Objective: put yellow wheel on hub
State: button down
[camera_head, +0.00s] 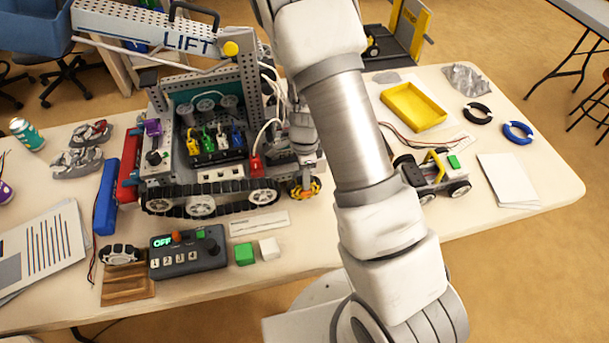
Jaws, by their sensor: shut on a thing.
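The yellow wheel (304,188) is at the right end of the grey robot with black tracks (205,203), near the table top. My gripper (303,168) is shut on the yellow wheel from above. The gripper and my arm cover part of the wheel and of the robot's right end. I cannot make out the hub, and I cannot tell whether the wheel touches the robot or stands apart from it.
A control box reading OFF (187,251), a green cube (244,254) and a white cube (269,248) lie in front of the robot. A small cart (437,175) and yellow tray (413,107) are right of my arm.

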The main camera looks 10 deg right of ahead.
jog(key=shift+w+r, duration=0.15)
jog(key=shift+w, duration=0.8)
jog(key=c, duration=0.5)
grip_release()
jog(key=shift+r, duration=0.1)
jog(key=shift+w+r+p, duration=0.25)
jog(key=shift+r+p, duration=0.4)
jog(key=shift+p, duration=0.1)
jog(key=r+p, duration=0.4)
jog(key=r, duration=0.1)
jog(key=shift+s+r, duration=0.15)
jog(key=shift+s, duration=0.2)
